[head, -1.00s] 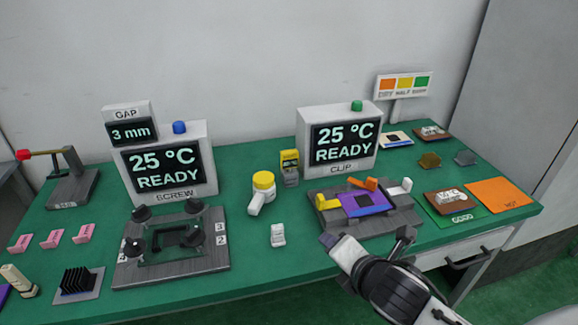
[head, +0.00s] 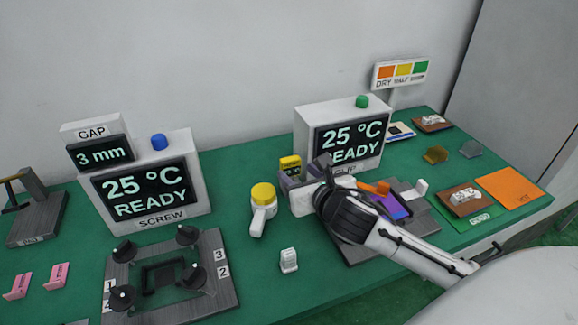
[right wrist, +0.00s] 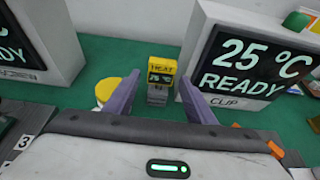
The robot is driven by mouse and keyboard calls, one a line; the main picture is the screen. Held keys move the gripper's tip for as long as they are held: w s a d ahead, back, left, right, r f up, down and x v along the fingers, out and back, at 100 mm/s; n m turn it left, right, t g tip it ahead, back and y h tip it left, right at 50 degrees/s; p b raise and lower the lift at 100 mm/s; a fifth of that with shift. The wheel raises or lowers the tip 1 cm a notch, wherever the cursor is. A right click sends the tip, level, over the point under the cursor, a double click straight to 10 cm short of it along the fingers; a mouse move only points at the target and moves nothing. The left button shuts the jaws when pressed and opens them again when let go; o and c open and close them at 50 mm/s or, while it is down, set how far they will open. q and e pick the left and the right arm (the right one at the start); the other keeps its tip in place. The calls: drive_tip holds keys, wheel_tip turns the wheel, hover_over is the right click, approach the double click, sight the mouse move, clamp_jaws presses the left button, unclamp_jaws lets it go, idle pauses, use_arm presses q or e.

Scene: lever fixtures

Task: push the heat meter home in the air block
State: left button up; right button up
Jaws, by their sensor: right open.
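The heat meter (head: 290,163) is a small yellow box upright at the back of the bench, left of the CLIP display. In the right wrist view the heat meter (right wrist: 162,68) shows the word HEAT and a small green-lit screen. Below it is a small grey block (right wrist: 157,97), likely the air block; how deep the meter sits in it I cannot tell. My right gripper (head: 304,174) is open and empty in front of the meter. In the right wrist view the meter appears between its two purple-grey fingers (right wrist: 158,100), beyond their tips. My left gripper is not in view.
The CLIP display (head: 345,135) stands close right of the meter. The clip fixture (head: 400,222) lies under my right arm. The SCREW display (head: 150,190) and knobbed fixture (head: 205,265) are further left.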

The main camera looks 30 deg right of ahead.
sight(292, 168)
drive_tip(key=shift+f+x, duration=0.2)
drive_tip(key=shift+x, duration=2.55)
drive_tip(key=shift+s+d, duration=0.15)
drive_tip(key=shift+s, duration=0.05)
drive_tip(key=c, duration=0.8)
